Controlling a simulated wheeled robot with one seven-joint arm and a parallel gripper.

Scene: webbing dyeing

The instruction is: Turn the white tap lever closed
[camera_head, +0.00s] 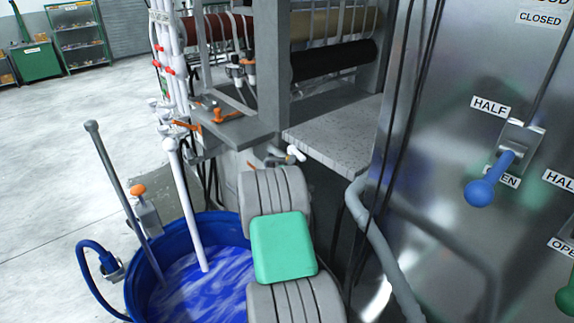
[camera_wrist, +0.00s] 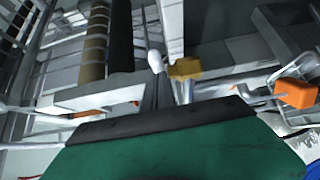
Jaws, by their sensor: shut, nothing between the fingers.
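The white tap lever (camera_head: 296,153) is a small white knob-ended handle just beyond my arm in the head view. In the wrist view the white lever (camera_wrist: 155,62) stands upright near the centre, beside a brass-coloured tap body (camera_wrist: 186,69). My gripper (camera_wrist: 163,78) shows in the wrist view as narrow dark fingers rising from the dark edge of my green hand. The fingers are shut and empty, with their tips very close to the lever's lower end. I cannot tell if they touch it. In the head view my arm hides most of the gripper.
A blue tub (camera_head: 140,285) of blue liquid stands left of my arm, with a white pipe (camera_head: 187,205) dipping in. A metal panel (camera_head: 440,180) with a blue-knobbed lever (camera_head: 481,190) is on the right. A grey hose (camera_head: 385,250) runs between. Open floor lies left.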

